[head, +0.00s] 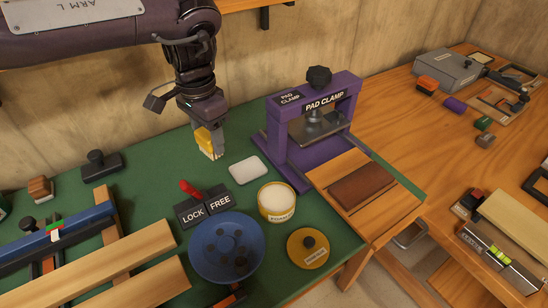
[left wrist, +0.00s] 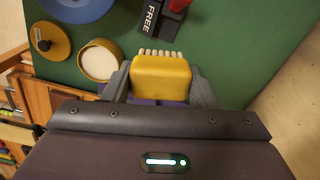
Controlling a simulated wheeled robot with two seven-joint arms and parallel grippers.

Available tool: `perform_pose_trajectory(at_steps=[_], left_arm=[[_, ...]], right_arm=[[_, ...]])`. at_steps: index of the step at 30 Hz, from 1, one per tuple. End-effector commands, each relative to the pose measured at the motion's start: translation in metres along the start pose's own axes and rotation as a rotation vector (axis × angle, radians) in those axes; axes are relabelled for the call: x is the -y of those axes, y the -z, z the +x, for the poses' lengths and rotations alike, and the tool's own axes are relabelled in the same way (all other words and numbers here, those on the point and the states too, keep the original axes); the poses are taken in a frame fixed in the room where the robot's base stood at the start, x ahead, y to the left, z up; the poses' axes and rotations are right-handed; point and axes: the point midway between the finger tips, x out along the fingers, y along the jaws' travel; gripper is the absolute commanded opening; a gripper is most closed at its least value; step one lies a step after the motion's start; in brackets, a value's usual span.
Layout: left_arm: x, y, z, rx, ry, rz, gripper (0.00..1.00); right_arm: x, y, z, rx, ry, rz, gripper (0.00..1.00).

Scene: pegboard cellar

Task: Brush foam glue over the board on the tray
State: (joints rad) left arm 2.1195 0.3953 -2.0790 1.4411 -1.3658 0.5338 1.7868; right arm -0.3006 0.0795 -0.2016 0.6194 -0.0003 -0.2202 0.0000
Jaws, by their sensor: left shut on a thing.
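My left gripper (head: 207,127) is shut on a yellow brush (head: 208,142), held bristles down above the green mat, left of the purple clamp. In the left wrist view the brush (left wrist: 160,78) sits between the fingers, its pale bristles pointing away. The round glue pot (head: 277,203), a yellow tub with white contents, stands open to the lower right of the brush; it also shows in the left wrist view (left wrist: 99,61). The reddish-brown board (head: 362,188) lies on the wooden tray (head: 340,172) in front of the clamp, apart from the brush. My right gripper is not in view.
The purple pad clamp (head: 355,108) stands behind the tray. A white pad (head: 248,170) lies between brush and pot. The yellow lid (head: 308,248), blue disc (head: 227,247) and LOCK/FREE block (head: 204,206) are nearby. Tools occupy the bench at right.

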Motion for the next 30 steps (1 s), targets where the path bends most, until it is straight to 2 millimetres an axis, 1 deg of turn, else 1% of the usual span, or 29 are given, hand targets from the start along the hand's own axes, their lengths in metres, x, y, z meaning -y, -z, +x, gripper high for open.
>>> perform_pose_trajectory(at_steps=[1, 8, 12, 15, 18, 21, 24, 30], left_arm=[[-0.009, 0.007, -0.001, 0.003, -0.002, 0.129, 0.34], [-0.047, 0.036, 0.018, 0.002, -0.004, 0.763, 0.34], [-0.075, 0.051, 0.029, 0.002, -0.004, 1.142, 0.34], [-0.094, 0.059, 0.036, 0.001, -0.004, 1.382, 0.34], [-0.109, 0.066, 0.043, 0.000, -0.003, 1.571, 0.34], [-0.120, 0.070, 0.047, 0.000, -0.001, 1.701, 0.34], [-0.126, 0.072, 0.050, 0.000, 0.000, 1.773, 0.34], [-0.128, 0.072, 0.058, 0.001, 0.000, 1.802, 0.34]], right_arm=[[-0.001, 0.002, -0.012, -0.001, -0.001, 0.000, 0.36], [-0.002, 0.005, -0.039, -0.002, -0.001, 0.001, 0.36], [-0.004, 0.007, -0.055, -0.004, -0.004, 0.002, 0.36], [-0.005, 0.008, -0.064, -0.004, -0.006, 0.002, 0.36], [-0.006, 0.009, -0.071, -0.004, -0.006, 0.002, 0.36], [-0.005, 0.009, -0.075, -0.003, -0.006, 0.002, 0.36], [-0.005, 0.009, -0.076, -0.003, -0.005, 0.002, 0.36], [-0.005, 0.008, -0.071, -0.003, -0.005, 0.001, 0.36]])
